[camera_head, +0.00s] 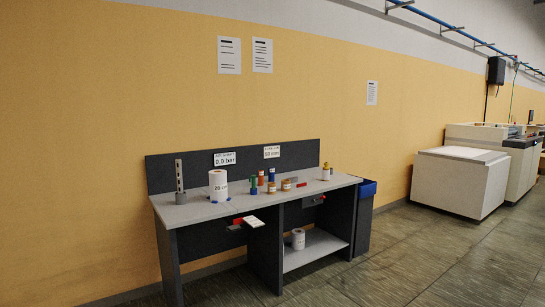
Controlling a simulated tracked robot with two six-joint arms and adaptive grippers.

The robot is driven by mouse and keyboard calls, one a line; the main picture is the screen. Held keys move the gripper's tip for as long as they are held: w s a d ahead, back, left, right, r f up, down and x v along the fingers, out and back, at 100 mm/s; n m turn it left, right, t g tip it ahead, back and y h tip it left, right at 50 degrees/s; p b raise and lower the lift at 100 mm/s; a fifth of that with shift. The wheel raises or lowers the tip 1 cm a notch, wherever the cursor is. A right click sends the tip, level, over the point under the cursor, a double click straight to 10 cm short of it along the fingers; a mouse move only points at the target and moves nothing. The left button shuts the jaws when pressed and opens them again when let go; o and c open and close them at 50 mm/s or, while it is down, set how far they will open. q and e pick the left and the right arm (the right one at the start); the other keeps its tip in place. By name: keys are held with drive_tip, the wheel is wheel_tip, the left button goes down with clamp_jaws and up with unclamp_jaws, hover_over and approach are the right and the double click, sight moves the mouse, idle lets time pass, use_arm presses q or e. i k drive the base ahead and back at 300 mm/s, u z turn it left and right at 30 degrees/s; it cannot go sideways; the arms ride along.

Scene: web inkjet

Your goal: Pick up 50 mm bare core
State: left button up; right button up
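A grey workbench (205,209) with a dark back panel stands against the yellow wall, some way off. No thing on it can be read for certain as the 50 mm bare core. Small brown-orange cylinders (286,185) stand near the middle of the bench top, among blue and green ones; they are too small to identify. A white roll marked 20 (218,184) stands upright left of them. Neither of my grippers is in view.
A grey post on a round base (180,182) stands at the bench's left end. Two display signs (225,158) are on the back panel. A dark bin with a blue rim (367,187) stands at the right end. White machines (460,180) stand further right. The floor in front is clear.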

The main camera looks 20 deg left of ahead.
sight(271, 185)
drive_tip(key=z, duration=0.55)
drive_tip(key=k, duration=1.3)
drive_tip(key=z, duration=0.7)
drive_tip(key=i, duration=3.5)
drive_tip(key=u, duration=0.6)
drive_tip(key=i, duration=1.35)
drive_tip(key=u, duration=1.2)
drive_tip(key=i, duration=1.1)
drive_tip(key=u, duration=1)
drive_tip(key=i, duration=0.4)
drive_tip(key=u, duration=0.15)
